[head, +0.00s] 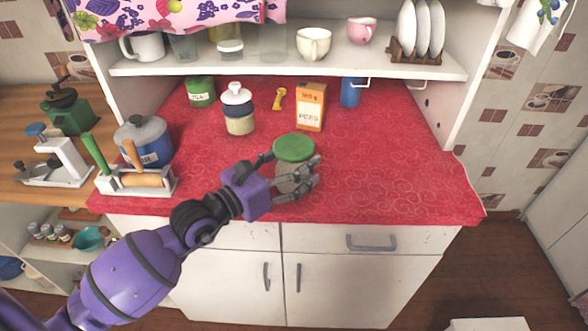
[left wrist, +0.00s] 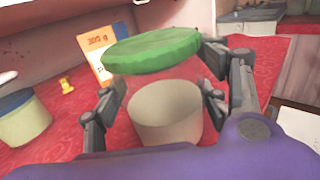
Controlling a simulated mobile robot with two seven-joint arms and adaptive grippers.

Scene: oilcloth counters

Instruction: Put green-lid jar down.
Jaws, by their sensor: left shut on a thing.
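The green-lid jar (head: 295,150) is a clear jar with a green lid and pale contents, near the front middle of the red-covered counter (head: 390,185). My left gripper (head: 300,180) is shut around its body, below the lid. In the left wrist view the jar (left wrist: 165,110) stands upright between the fingers of the gripper (left wrist: 160,105). The gripper partly hides the jar's lower part in the head view, so I cannot tell whether its base touches the cloth. My right gripper is not in view.
Behind the jar stand an orange box (head: 310,108), a yellow item (head: 279,98), a white-lidded jar (head: 238,110), a green canister (head: 201,92) and a blue cylinder (head: 350,92). A blue pot (head: 145,145) is at left. The cloth right of the jar is clear.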

